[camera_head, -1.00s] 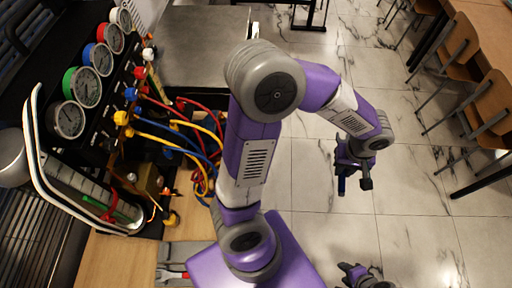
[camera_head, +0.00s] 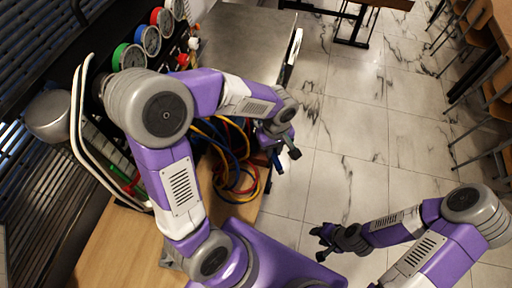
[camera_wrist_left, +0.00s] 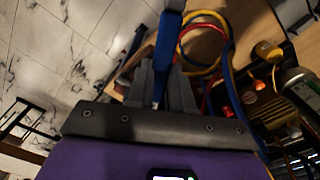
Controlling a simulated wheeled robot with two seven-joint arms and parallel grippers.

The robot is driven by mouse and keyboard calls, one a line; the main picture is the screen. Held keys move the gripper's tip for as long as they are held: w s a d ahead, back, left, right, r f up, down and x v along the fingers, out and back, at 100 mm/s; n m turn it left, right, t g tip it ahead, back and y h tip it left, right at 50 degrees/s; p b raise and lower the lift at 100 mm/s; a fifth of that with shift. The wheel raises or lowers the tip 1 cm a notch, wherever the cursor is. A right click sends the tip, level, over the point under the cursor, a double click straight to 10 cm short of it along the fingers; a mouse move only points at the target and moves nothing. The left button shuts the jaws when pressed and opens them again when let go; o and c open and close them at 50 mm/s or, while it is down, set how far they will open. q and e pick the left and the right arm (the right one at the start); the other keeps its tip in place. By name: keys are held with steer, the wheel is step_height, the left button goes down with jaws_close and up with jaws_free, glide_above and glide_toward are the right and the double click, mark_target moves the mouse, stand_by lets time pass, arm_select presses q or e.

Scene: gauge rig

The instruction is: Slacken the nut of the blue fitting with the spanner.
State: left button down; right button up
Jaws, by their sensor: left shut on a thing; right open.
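My left gripper (camera_head: 275,142) is by the right side of the hose bundle, with marble floor beyond it. It is shut on a blue-handled tool, seemingly the spanner (camera_head: 276,164), whose blue part also shows between the fingers in the left wrist view (camera_wrist_left: 167,45). The spanner's head cannot be made out. The blue fitting and its nut are hidden behind my left arm in the head view; the blue-rimmed gauge (camera_head: 149,41) shows above the arm. My right gripper (camera_head: 324,241) is open and empty over the floor at the lower middle.
A red knob (camera_head: 183,60) and a white knob (camera_head: 193,44) show on the panel. A yellow knob (camera_wrist_left: 268,50) shows in the left wrist view. A metal tabletop (camera_head: 240,40) lies behind; wooden bench (camera_head: 115,250) in front.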

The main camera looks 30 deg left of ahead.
arm_select(q)
steer(key=shift+a, duration=0.1)
stand_by(0.3)
steer(key=shift+w+a+f+b, duration=0.1)
steer(key=shift+a+f+b, duration=0.15)
steer(key=shift+f+b, duration=0.3)
steer(key=shift+w+a+f+b, duration=0.15)
steer(key=shift+a+f+b, duration=0.05)
steer(key=shift+f+b, duration=0.4)
steer(key=shift+w+a+f+b, duration=0.1)
steer(key=shift+a+f+b, duration=0.25)
steer(key=shift+f, duration=0.3)
steer(key=shift+d, duration=0.2)
steer(key=shift+w+r, duration=0.1)
steer(key=shift+w, duration=0.05)
